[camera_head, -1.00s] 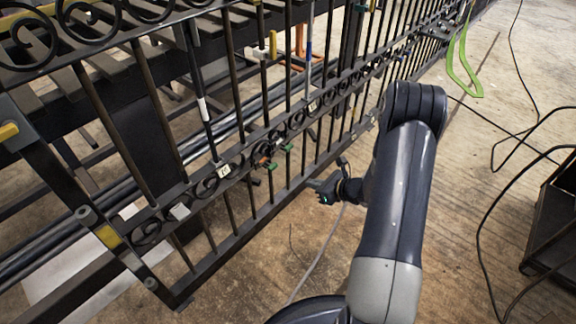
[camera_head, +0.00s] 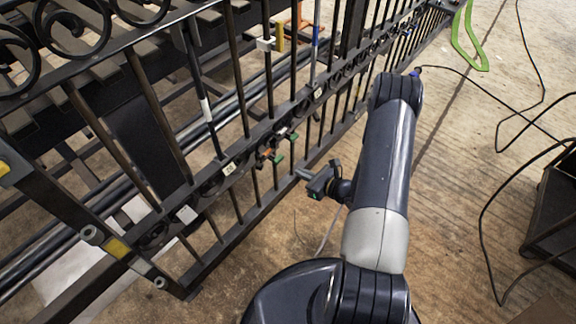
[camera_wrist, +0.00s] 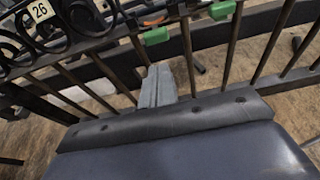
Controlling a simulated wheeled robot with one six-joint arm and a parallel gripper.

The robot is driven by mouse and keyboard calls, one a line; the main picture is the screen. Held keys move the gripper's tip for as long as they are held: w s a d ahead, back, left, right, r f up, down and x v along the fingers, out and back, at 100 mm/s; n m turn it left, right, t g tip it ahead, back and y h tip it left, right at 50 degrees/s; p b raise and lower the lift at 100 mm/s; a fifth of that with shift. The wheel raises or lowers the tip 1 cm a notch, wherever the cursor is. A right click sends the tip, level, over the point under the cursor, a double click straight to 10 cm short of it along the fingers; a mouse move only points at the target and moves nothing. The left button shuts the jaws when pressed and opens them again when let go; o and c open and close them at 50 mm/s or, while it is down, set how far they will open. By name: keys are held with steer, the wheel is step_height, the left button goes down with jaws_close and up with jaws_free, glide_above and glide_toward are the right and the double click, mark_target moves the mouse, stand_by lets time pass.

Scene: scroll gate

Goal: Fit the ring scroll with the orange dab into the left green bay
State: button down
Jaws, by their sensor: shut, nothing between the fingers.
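My gripper (camera_head: 304,175) is shut and empty, just in front of the black gate's lower rail. Its grey fingers (camera_wrist: 157,86) show together in the wrist view, pointing at the gate bars. Two green blocks mark the scroll band: a left one (camera_head: 277,160) and a right one (camera_head: 293,137). They also show in the wrist view, left (camera_wrist: 156,36) and right (camera_wrist: 222,9), above my fingers. An orange patch (camera_head: 265,154) shows beside the left green block; I cannot tell which piece bears it. Ring scrolls (camera_wrist: 78,14) line the band to the left.
Upright gate bars (camera_head: 236,80) stand close before my gripper. A white tag reading 26 (camera_wrist: 40,10) sits on the band. Black cables (camera_head: 490,200) and a dark box (camera_head: 552,215) lie right. Bare floor (camera_head: 450,130) is open beyond my arm.

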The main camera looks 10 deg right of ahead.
mark_target(281, 159)
steer(key=w+a, duration=0.3)
steer(key=w, duration=0.2)
steer(key=shift+a+f+b, duration=0.35)
steer(key=shift+a+b, duration=0.05)
steer(key=x, duration=0.1)
steer(key=b+x, duration=0.1)
steer(key=shift+w+a+r, duration=0.15)
steer(key=shift+w+a, duration=0.05)
steer(key=shift+w, duration=0.1)
steer(key=shift+w+a+r, duration=0.1)
steer(key=shift+w+r, duration=0.1)
steer(key=shift+b, duration=0.3)
